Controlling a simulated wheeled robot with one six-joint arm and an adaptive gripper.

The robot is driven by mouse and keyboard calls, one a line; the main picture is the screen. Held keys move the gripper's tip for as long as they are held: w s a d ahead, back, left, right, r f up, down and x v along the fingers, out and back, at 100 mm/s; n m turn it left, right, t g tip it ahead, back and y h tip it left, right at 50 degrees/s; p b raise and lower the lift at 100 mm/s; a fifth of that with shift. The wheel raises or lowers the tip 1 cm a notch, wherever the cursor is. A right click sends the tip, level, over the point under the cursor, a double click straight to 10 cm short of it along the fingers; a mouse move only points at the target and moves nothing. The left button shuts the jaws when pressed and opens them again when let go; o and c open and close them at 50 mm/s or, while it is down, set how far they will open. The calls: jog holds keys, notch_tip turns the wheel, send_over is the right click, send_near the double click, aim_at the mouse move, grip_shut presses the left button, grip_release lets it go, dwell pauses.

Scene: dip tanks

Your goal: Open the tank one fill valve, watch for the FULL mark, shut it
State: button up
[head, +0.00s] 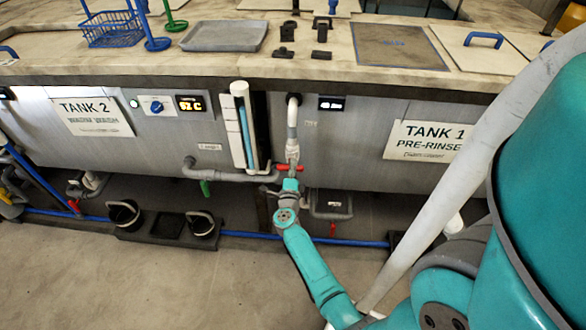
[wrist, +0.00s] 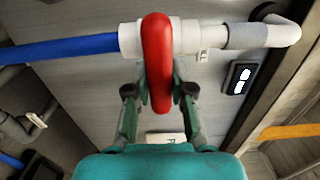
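The red fill valve handle (head: 297,167) sits on the pipe at the front of tank one. In the wrist view the handle (wrist: 157,62) lies crosswise to its white pipe. A sight tube (head: 246,130) with a blue column stands left of the valve. A FULL mark cannot be made out. The TANK 1 sign (head: 425,140) is at the right.
The tank front (head: 350,150) carries a small dark display (head: 331,103) right of the pipe. A grey drain pipe (head: 232,177) with a green handle runs left of my gripper. A blue pipe (head: 350,243) runs low along the floor. The floor at the front left is clear.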

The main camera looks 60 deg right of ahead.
jog(key=o, duration=0.4)
jog(key=shift+o, duration=0.2)
jog(key=v, duration=1.2)
jog(key=shift+f, duration=0.1)
jog(key=s+a+r+n+t+y, duration=0.4)
jog(key=s+a+n+t, duration=0.15)
jog(key=a+n, duration=0.45)
jog(key=s+a+r+n+t+y, duration=0.4)
jog(key=s+a+n, duration=0.35)
jog(key=a, duration=0.55)
jog(key=s+a+r+n+g+y, duration=0.1)
jog(key=s+a+r+n+y, duration=0.6)
jog(key=s+a+n, duration=0.4)
jog(key=shift+s+n+y, duration=0.55)
jog(key=shift+n+y, duration=0.25)
jog(key=shift+n, duration=0.75)
